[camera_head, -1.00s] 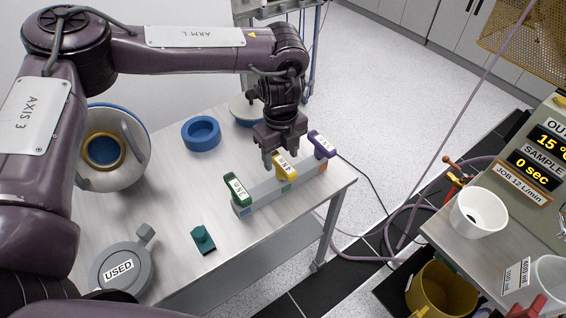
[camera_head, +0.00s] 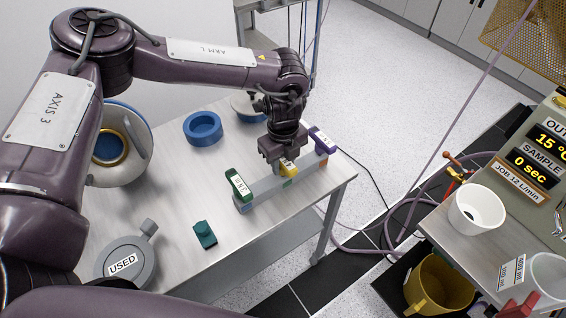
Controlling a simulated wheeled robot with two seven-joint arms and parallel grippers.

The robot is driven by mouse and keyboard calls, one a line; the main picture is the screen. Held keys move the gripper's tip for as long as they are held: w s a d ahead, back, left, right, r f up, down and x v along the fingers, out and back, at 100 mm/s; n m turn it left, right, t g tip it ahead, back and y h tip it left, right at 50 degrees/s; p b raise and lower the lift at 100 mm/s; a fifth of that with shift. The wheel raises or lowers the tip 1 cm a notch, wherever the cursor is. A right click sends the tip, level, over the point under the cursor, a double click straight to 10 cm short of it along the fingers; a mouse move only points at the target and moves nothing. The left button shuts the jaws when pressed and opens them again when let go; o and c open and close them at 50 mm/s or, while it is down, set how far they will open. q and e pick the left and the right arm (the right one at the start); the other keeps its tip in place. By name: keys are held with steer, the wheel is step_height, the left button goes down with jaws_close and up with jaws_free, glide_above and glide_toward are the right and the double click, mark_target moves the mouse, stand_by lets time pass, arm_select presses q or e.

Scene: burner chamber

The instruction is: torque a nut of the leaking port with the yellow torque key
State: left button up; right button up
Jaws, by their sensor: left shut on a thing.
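The yellow torque key (camera_head: 287,167) stands in the grey rack (camera_head: 264,189) on the steel table, between the green key (camera_head: 239,184) and the purple key (camera_head: 323,140). My left gripper (camera_head: 285,162) is over the rack, pointing down, shut on the yellow key. Its fingers hide part of the key, and I cannot tell whether the key is still seated in the rack. My right gripper is not in view. I do not see the port or its nuts clearly.
On the table (camera_head: 255,226) are a blue ring (camera_head: 203,130), a small teal block (camera_head: 204,235) and a grey container marked USED (camera_head: 127,262). A right-hand bench holds a white cup (camera_head: 477,210). A yellow bucket (camera_head: 440,285) stands below.

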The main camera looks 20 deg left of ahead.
arm_select(q)
steer(key=shift+r, duration=0.15)
steer(key=shift+c, duration=0.3)
steer(key=shift+r, duration=0.25)
step_height(320, 180, up, 10)
steer(key=shift+w+f+b, duration=0.1)
steer(key=shift+f+b, duration=0.1)
steer(key=shift+b, duration=0.8)
step_height(320, 180, up, 10)
steer(key=shift+p, duration=0.45)
steer(key=shift+f, duration=0.15)
steer(key=o, duration=0.4)
jaws_close()
